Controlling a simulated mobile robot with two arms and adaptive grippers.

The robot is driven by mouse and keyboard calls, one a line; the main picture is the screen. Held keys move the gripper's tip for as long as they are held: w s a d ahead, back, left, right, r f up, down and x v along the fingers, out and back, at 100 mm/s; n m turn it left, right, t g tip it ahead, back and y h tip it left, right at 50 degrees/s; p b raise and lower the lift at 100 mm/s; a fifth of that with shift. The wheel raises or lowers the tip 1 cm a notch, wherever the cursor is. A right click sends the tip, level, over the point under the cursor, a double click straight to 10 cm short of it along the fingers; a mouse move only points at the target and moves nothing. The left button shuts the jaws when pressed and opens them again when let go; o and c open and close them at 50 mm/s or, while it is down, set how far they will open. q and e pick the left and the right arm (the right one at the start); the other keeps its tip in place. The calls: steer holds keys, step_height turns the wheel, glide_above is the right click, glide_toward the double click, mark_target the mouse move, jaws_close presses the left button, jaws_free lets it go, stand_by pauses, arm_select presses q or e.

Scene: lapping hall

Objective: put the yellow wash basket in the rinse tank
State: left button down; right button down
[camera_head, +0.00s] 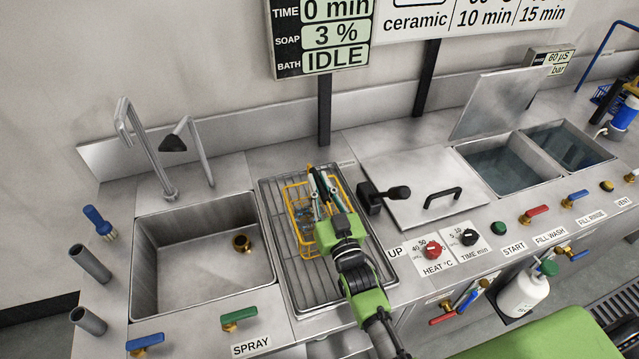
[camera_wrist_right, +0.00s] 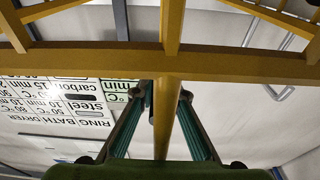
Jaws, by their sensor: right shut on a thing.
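The yellow wash basket (camera_head: 291,199) is on or just above the wire drain rack (camera_head: 290,268); I cannot tell if it touches. My right gripper (camera_head: 322,185) is shut on it from above and hides part of it. In the right wrist view the yellow bars of the basket (camera_wrist_right: 100,56) fill the top, and one bar runs between the fingers of the gripper (camera_wrist_right: 165,95). Two open water-filled tanks stand at the right: a nearer one (camera_head: 497,168) and a farther one (camera_head: 568,146), the latter closest to the FILL RINSE label. My left gripper is not in view.
An empty sink (camera_head: 190,260) with taps lies left of the rack. Between rack and tanks are a closed steel lid (camera_head: 405,180) with a black handle and a black lever (camera_head: 385,194). A raised lid (camera_head: 492,103) stands behind the tanks.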

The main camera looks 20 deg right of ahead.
steer(key=shift+r, duration=0.15)
steer(key=c, duration=2.3)
jaws_free()
steer(key=shift+f, duration=0.2)
steer(key=shift+o, duration=1.4)
